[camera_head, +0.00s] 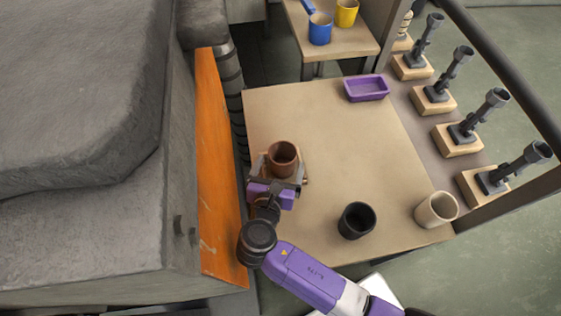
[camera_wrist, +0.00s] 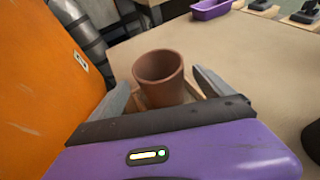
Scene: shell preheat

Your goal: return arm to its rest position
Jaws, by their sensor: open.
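My gripper (camera_head: 280,172) is at the left part of the tan table, its fingers spread on either side of a reddish-brown cup (camera_head: 283,158). In the wrist view, my gripper (camera_wrist: 166,84) is open, and the brown cup (camera_wrist: 160,76) stands upright between and just beyond the fingers. Gaps show beside the cup, so the fingers do not appear to grip it. The cup seems to stand on a small wooden piece, mostly hidden by my gripper. My purple arm reaches in from the bottom of the head view.
The table (camera_head: 340,130) also holds a black cup (camera_head: 356,221), a beige cup (camera_head: 437,209) and a purple tray (camera_head: 367,88). An orange panel (camera_head: 216,160) and grey block stand close on the left. Several dark fixtures on wooden blocks line the right. The table's middle is clear.

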